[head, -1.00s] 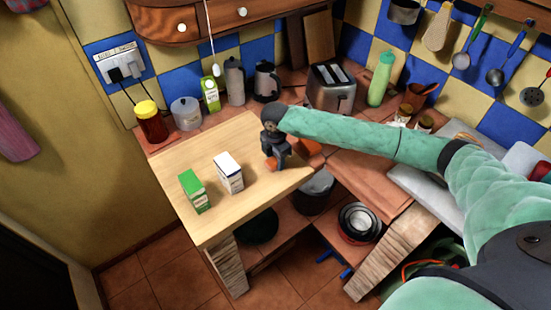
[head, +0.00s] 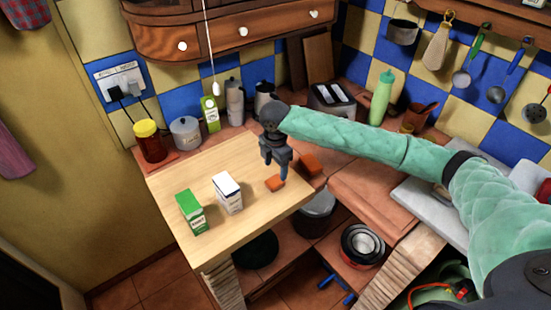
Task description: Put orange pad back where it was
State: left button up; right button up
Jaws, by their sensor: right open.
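A small orange pad (head: 275,183) lies on the light wooden counter top, near its right edge. My right gripper (head: 277,169) points down just above that pad. Its fingers are open and nothing is between them. A second, larger orange block (head: 308,165) sits just right of the gripper, by the counter's right edge; it is partly beside a finger. I cannot tell whether the fingertips still touch the small pad. My left gripper is not in view.
A green carton (head: 190,212) and a white carton (head: 227,193) stand on the wooden counter (head: 225,240) left of the gripper. A red jar (head: 149,142), a grey canister (head: 186,133) and a toaster (head: 332,96) stand at the back. The counter's left back part is clear.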

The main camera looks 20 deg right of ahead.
aim_at(276, 180)
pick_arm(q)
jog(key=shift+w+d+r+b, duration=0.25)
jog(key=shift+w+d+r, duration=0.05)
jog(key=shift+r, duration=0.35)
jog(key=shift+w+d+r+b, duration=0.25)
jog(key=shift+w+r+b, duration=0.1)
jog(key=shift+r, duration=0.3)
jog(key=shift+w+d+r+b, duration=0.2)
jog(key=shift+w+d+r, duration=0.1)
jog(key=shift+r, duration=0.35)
pick_arm(e)
jog(key=shift+r, duration=2.8)
